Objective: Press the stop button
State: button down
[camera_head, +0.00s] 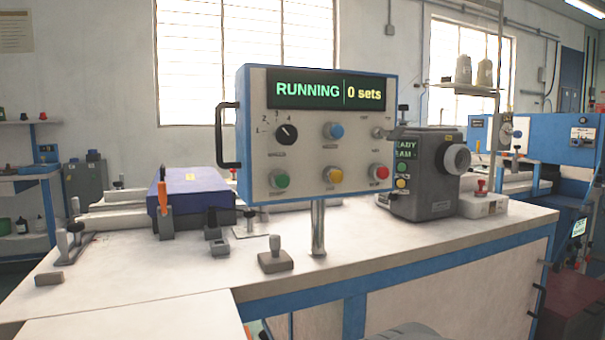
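A control panel (318,135) with a blue frame stands on a post on the white workbench. Its display (330,91) reads "RUNNING" and "0 sets". A red button (378,172) sits at the panel's lower right, most likely the stop button; its label is too small to read. A yellow button (334,175) and a green button (280,180) are in the same row to its left. My gripper is not in view.
A black handle (225,135) sticks out at the panel's left side. A grey machine (425,172) with its own small buttons stands close at right. A red-topped knob (481,186) sits beyond it. The white bench (170,275) has free room at front left.

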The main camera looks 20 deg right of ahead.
aim_at(383, 173)
jog(key=z, duration=1.8)
jog(key=k+j, duration=0.4)
jog(key=j, duration=0.15)
jog(key=k+j, duration=0.35)
jog(key=j, duration=0.15)
